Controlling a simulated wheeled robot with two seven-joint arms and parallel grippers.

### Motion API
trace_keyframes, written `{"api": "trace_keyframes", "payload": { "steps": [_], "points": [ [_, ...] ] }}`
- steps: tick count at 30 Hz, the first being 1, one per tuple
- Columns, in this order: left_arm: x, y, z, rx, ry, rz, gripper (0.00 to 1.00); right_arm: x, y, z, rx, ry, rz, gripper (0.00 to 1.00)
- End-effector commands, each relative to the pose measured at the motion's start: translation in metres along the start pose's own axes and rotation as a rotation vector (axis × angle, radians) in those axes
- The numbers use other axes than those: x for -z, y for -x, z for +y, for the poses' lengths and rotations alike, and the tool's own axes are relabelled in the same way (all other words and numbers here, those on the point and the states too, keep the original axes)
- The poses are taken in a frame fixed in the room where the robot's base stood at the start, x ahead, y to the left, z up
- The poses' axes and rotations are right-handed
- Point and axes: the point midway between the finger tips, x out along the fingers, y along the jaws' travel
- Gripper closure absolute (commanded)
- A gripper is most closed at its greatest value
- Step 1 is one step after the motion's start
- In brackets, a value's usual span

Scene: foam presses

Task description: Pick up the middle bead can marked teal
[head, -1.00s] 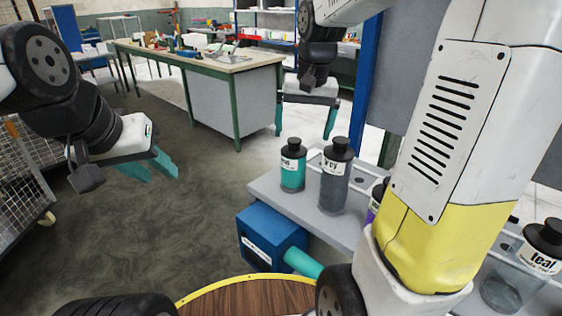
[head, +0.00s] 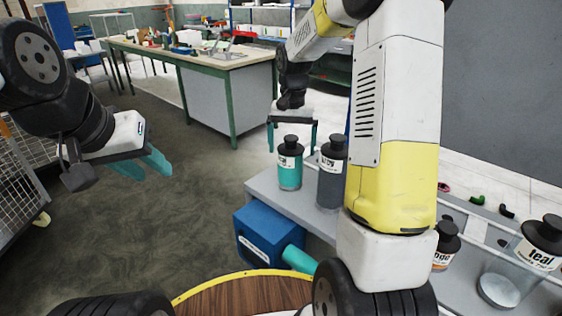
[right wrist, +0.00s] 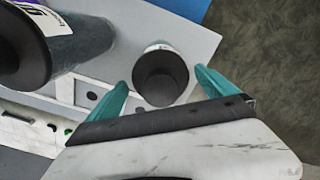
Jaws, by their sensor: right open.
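A can of teal beads (head: 289,172) with a black cap stands upright at the left end of the grey bench; its label is too small to read surely. A can with dark grey contents (head: 330,185) stands right beside it. A clear can labelled "teal" (head: 540,252), mostly see-through, stands at the far right. My right gripper (head: 292,130) is open at the teal-bead can's cap. In the right wrist view, a dark cap (right wrist: 160,78) lies between its spread fingers, without visible grip. My left gripper (head: 143,168) is open and empty, over the floor at left.
An orange-labelled can (head: 446,245) stands partly behind my right arm, which hides the bench's middle. A blue box (head: 268,237) with a teal cylinder sits below the bench's left end.

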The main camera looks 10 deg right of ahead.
Motion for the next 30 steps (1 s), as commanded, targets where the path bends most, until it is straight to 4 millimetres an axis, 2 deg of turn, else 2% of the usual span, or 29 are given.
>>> {"api": "trace_keyframes", "payload": {
  "steps": [6, 9, 18, 30],
  "points": [
    [0.0, 0.0, 0.0, 0.0, 0.0, 0.0, 0.64, -0.005, -0.033, -0.002, -0.001, 0.002, -0.003, 0.03],
    [0.0, 0.0, 0.0, 0.0, 0.0, 0.0, 0.64, -0.004, -0.043, -0.002, 0.0, 0.0, -0.001, 0.03],
    [0.0, 0.0, 0.0, 0.0, 0.0, 0.0, 0.64, -0.004, -0.047, -0.002, 0.0, 0.001, 0.0, 0.05],
    [0.0, 0.0, 0.0, 0.0, 0.0, 0.0, 0.64, -0.004, -0.046, -0.002, 0.0, 0.001, 0.001, 0.84]
  ]
}}
